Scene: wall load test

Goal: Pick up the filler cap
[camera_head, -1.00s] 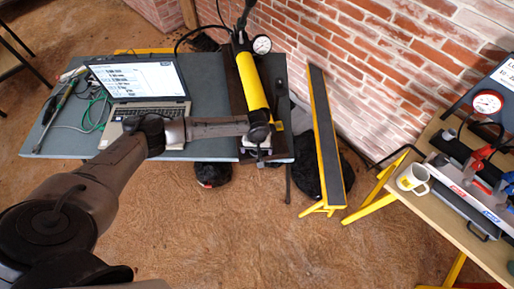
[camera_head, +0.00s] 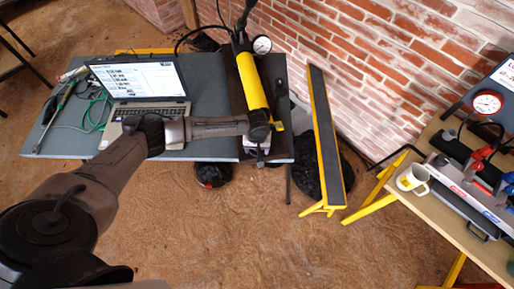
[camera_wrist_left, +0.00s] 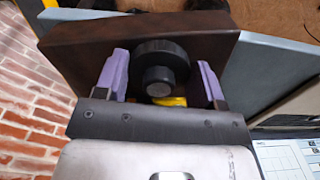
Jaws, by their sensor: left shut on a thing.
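The filler cap (camera_wrist_left: 155,60) is a black, round, ribbed cap with a smaller round knob, in the middle of the left wrist view. It is in front of the brown board (camera_wrist_left: 80,42). My left gripper (camera_wrist_left: 163,75) has its two purple fingers on either side of the cap and is shut on it. In the head view my left gripper (camera_head: 262,149) is at the near end of the yellow pump cylinder (camera_head: 251,80), at the table's front edge. The cap itself is hidden there by my wrist. My right gripper is in neither view.
A laptop (camera_head: 140,80) and green cables (camera_head: 95,110) lie on the grey table (camera_head: 60,142), left of the pump. A pressure gauge (camera_head: 262,45) stands by the pump's top. A narrow yellow-edged bench (camera_head: 326,140) is to the right. A mug (camera_head: 411,179) sits on a wooden table (camera_head: 450,222).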

